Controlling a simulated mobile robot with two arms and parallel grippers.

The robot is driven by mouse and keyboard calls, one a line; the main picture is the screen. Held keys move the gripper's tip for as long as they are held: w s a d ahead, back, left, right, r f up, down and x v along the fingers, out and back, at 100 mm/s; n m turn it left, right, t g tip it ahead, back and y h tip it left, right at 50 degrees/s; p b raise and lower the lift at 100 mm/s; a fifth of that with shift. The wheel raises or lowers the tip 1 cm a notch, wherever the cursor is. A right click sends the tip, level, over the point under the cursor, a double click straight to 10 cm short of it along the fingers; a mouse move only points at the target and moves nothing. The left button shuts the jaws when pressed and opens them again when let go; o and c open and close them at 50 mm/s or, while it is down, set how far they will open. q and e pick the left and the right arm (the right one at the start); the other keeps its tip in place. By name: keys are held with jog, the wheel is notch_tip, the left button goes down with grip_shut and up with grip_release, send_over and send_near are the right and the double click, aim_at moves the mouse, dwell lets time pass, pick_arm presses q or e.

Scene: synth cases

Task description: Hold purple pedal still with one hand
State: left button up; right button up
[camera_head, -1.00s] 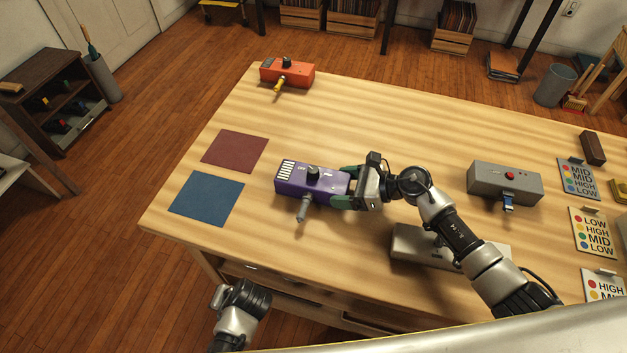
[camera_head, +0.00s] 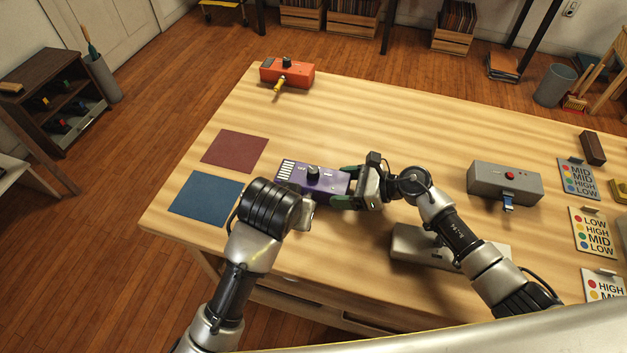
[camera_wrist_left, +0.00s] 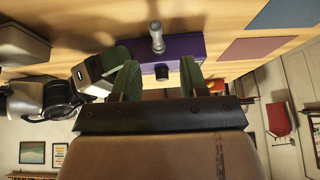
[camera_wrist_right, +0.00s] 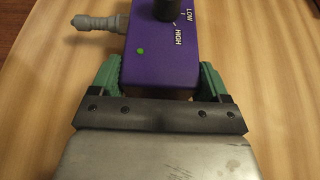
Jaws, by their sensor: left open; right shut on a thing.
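The purple pedal (camera_head: 325,182) lies on the wooden table with a black knob on top. My right gripper (camera_head: 349,188) is shut on the pedal's right end; in the right wrist view its green fingers (camera_wrist_right: 158,80) press both sides of the purple pedal (camera_wrist_right: 160,68), beside a green light and the words LOW and HIGH. A grey plug (camera_wrist_right: 95,23) sticks out of its side. My left gripper (camera_head: 308,213) is open at the pedal's near side, hiding the plug in the head view. In the left wrist view the pedal (camera_wrist_left: 181,46) shows beyond its open fingers (camera_wrist_left: 158,80).
A blue mat (camera_head: 206,197) and a dark red mat (camera_head: 235,151) lie left of the pedal. An orange pedal (camera_head: 287,73) stands at the far edge. A grey box with a red button (camera_head: 505,182) and word cards (camera_head: 579,179) are to the right. Another grey box (camera_head: 420,243) lies under my right arm.

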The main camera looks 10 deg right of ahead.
pick_arm(q)
jog(key=x, duration=0.8)
jog(key=shift+w+d+f, duration=0.3)
grip_shut()
jog(key=shift+s, duration=0.15)
jog(key=shift+s+a, duration=0.35)
jog(key=shift+s, duration=0.5)
jog(key=shift+s+a, duration=0.35)
jog(key=shift+s, duration=0.45)
jog(key=shift+s, duration=0.1)
